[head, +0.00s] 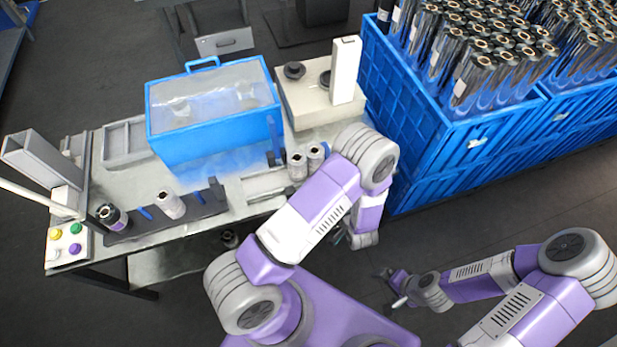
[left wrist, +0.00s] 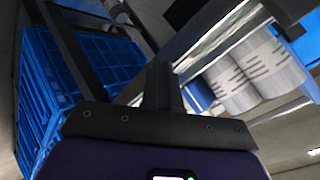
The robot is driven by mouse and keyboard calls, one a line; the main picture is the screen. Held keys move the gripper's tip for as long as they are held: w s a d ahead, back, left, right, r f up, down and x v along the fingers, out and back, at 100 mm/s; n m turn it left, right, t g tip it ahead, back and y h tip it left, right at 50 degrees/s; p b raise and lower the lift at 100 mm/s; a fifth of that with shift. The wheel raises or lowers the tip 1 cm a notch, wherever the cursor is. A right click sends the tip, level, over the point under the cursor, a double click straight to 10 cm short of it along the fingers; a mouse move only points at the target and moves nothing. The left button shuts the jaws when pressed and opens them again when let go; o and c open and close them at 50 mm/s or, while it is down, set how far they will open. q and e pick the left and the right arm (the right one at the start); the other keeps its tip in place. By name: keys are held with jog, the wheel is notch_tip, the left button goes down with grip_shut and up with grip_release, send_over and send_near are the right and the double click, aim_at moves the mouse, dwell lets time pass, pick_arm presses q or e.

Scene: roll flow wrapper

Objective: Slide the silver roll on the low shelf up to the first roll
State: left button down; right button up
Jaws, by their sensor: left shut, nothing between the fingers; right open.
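Two silver rolls, one (head: 297,166) and another (head: 317,155) to its right, stand close together at the right end of the machine table. The left wrist view shows two silver rolls, one (left wrist: 268,62) right beside the other (left wrist: 230,86); I cannot tell whether they touch. My left gripper (head: 340,237) hangs low at the table's right end, partly hidden by its own arm. In the left wrist view its dark fingers (left wrist: 162,88) are shut and empty, left of the rolls and apart from them. My right gripper (head: 390,288) is open and empty above the floor.
A blue covered machine (head: 215,125) stands on the table. A white roll (head: 170,204) and a dark-ended roll (head: 112,216) are on a black rail (head: 205,205) at the front. Blue crates (head: 410,115) full of silver rolls stand at the right. The floor between is clear.

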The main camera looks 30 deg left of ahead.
aim_at(303, 167)
pick_arm(q)
notch_tip(303, 167, up, 9)
jog(key=s+d+m+y+b, duration=0.2)
jog(key=s+m+y, duration=0.1)
jog(key=y, duration=0.6)
jog(key=b+x, duration=0.1)
jog(key=x, duration=0.9)
jog(key=shift+s+a+f, duration=0.1)
jog(key=shift+a+f, duration=0.1)
jog(key=shift+s+a+b, duration=0.15)
jog(key=shift+s+a, duration=0.1)
jog(key=shift+a, duration=0.3)
jog(key=shift+s+a+b, duration=0.15)
jog(key=shift+s+a, duration=0.1)
jog(key=shift+a, duration=0.3)
jog(key=shift+s+a, duration=0.25)
jog(key=shift+a, duration=0.3)
